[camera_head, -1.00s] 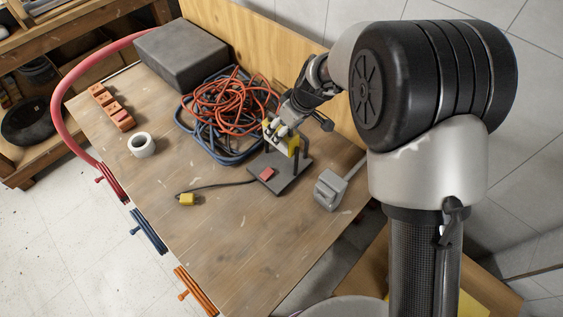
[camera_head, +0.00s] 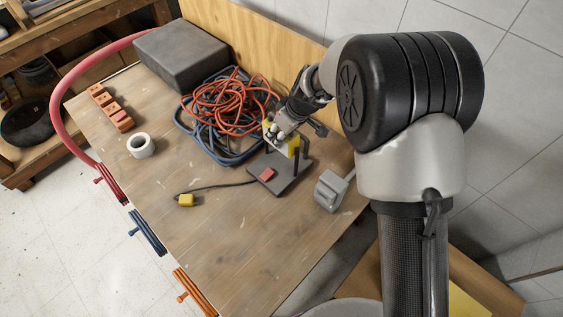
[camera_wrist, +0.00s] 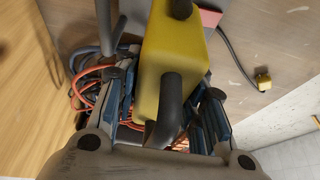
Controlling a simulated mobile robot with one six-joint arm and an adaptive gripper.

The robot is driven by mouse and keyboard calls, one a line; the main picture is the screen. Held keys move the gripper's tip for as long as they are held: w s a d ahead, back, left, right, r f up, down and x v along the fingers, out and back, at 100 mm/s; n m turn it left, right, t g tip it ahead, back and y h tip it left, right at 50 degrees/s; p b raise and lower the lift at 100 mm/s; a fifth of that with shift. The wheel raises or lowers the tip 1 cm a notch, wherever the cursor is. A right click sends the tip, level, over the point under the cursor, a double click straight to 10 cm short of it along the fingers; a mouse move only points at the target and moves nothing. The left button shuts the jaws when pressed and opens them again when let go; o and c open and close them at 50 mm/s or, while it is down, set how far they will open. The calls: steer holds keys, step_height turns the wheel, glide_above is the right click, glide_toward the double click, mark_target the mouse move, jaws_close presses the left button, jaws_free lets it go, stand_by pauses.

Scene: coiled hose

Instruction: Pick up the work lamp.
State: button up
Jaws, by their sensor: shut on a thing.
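The work lamp (camera_head: 293,147) has a yellow head between dark posts on a flat dark base with a red patch. It stands upright on the workbench, and a dark cable runs left from its base to a yellow plug (camera_head: 186,200). My gripper (camera_head: 279,130) reaches down to the lamp's head from the upper right. In the wrist view the blue-padded fingers of my gripper (camera_wrist: 166,112) are on both sides of the yellow lamp head (camera_wrist: 176,60) and its black handle, shut on the lamp. The exact contact spots are partly hidden.
Orange and blue hose coils (camera_head: 222,108) lie close behind and left of the lamp. A grey box (camera_head: 181,55), orange blocks (camera_head: 112,108) and a white tape roll (camera_head: 141,145) are farther left. A grey object (camera_head: 331,190) lies to the right. The front bench top is clear.

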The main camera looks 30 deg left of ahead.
jaws_close()
stand_by(0.4)
steer(key=shift+a+r, duration=0.15)
steer(key=shift+r, duration=0.05)
